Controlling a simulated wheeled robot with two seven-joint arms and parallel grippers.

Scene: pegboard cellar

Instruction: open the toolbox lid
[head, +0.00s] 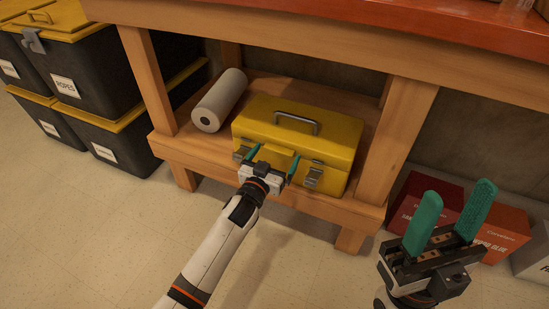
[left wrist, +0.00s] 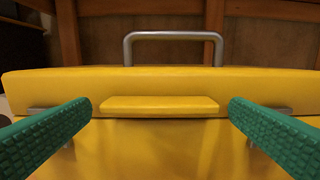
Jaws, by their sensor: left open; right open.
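The yellow toolbox (head: 330,142) sits on the wooden shelf under the bench, its lid shut. A grey handle (head: 297,121) stands on the lid, and it also shows in the left wrist view (left wrist: 173,35). A yellow lip (left wrist: 160,105) juts from the lid's front edge. Silver latches (head: 314,175) sit on the front to both sides of the lip. My left gripper (head: 268,164) is open at the front, its green fingers either side of the lip and apart from it. My right gripper (head: 455,221) is open and empty, away from the toolbox at lower right.
A white paper roll (head: 222,98) lies on the shelf left of the toolbox. The shelf's wooden posts (head: 403,130) stand on both sides, with the red bench top (head: 400,30) above. Black bins with yellow lids (head: 75,65) stand at left; red boxes (head: 505,232) stand at right.

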